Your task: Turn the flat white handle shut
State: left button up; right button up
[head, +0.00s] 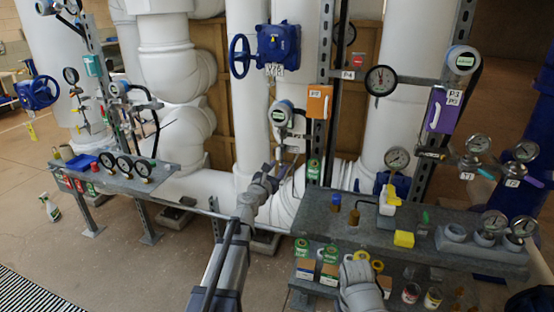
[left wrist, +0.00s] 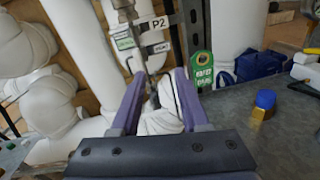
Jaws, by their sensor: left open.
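My left gripper (head: 283,160) reaches up from the front to the small piping under the P2 label, in front of the white pipes. In the left wrist view its two purple fingers are open (left wrist: 154,82), with a small metal fitting (left wrist: 140,65) just beyond and between the tips. A pale grey-white lever-like part (head: 293,146) shows beside the gripper in the head view; I cannot tell for sure that it is the flat white handle. Its far side is hidden by the gripper. I see no contact. My right gripper is not clearly in view.
An upright metal strut (head: 322,110) carries an orange box (head: 319,101). A blue handwheel (head: 239,56) is above. A second bench (head: 150,183) stands left.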

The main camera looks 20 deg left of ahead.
aim_at(278, 154)
pick_arm(q)
jog(key=shift+w+a+r+n+y, duration=0.1)
jog(key=shift+w+a+n+y, duration=0.25)
jog(key=shift+w, duration=1.05)
jog(key=shift+w+a+f+n+y, duration=0.15)
jog(key=shift+w+a+n, duration=0.4)
jog(key=shift+w, duration=0.85)
jog(key=shift+w+a+r+n+y, duration=0.15)
jog(key=shift+w+a+n+y, duration=0.25)
jog(key=shift+w, duration=1)
jog(key=shift+a, duration=0.1)
grip_shut()
